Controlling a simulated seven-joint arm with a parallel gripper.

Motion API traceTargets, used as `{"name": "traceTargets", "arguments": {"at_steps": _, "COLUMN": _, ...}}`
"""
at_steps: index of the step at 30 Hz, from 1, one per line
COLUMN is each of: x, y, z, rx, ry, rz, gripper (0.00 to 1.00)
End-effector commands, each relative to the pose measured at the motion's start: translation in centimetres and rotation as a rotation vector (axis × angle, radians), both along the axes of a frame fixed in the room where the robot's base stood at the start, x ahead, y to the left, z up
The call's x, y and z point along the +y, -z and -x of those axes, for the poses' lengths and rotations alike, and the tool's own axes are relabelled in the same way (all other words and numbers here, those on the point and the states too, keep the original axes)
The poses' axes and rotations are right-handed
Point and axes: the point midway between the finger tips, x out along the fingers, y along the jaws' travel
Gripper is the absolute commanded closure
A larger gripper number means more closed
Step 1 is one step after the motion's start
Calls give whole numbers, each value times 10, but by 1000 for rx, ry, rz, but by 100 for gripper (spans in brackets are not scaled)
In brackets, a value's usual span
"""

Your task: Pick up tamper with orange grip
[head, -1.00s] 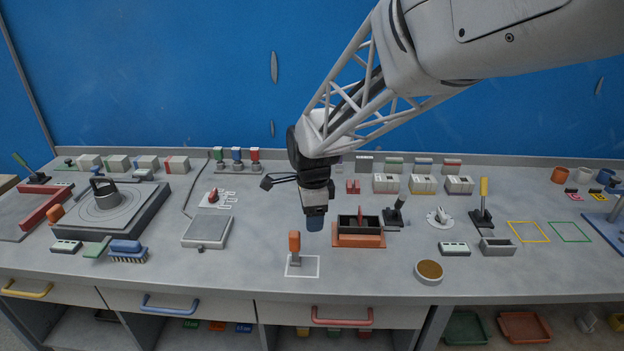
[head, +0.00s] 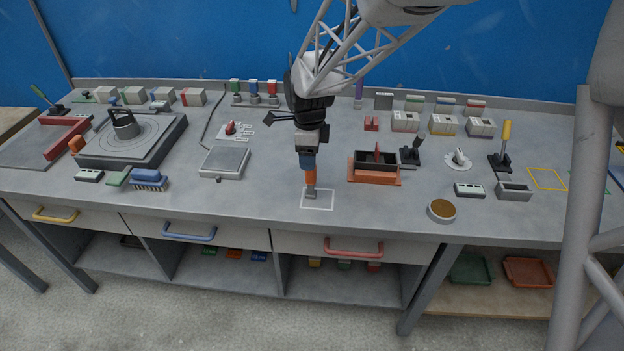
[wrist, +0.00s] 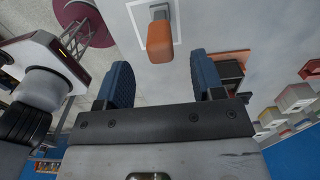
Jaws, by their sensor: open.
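The tamper with the orange grip (head: 310,178) stands upright inside a white outlined square (head: 330,199) near the front edge of the bench. In the head view my gripper (head: 307,163) points down just above the orange grip and overlaps its top. In the wrist view the orange grip (wrist: 160,42) lies ahead of and between the two blue fingers of my gripper (wrist: 164,80). The fingers are spread apart with nothing between them. Whether a finger touches the grip cannot be told.
An orange-based mould box (head: 374,167) stands close to the right of the tamper. A grey scale (head: 225,162) and a blue brush (head: 149,179) lie to the left. A round brown-topped dish (head: 441,210) sits front right. Bench around the square is clear.

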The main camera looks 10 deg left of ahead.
Motion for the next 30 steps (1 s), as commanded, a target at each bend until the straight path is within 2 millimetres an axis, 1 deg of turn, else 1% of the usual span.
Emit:
{"name": "traceTargets", "arguments": {"at_steps": 1, "x": 0, "y": 5, "z": 0, "rx": 1, "ry": 0, "rz": 0, "gripper": 38}}
{"name": "traceTargets", "arguments": {"at_steps": 4, "x": 0, "y": 10, "z": 0, "rx": 1, "ry": 0, "rz": 0, "gripper": 38}}
{"name": "traceTargets", "arguments": {"at_steps": 17, "x": -1, "y": 14, "z": 0, "rx": 1, "ry": 0, "rz": 0, "gripper": 38}}
{"name": "traceTargets", "arguments": {"at_steps": 20, "x": -2, "y": 21, "z": 0, "rx": 2, "ry": 0, "rz": 1, "gripper": 38}}
{"name": "traceTargets", "arguments": {"at_steps": 30, "x": -4, "y": 57, "z": 0, "rx": 2, "ry": 0, "rz": 1, "gripper": 38}}
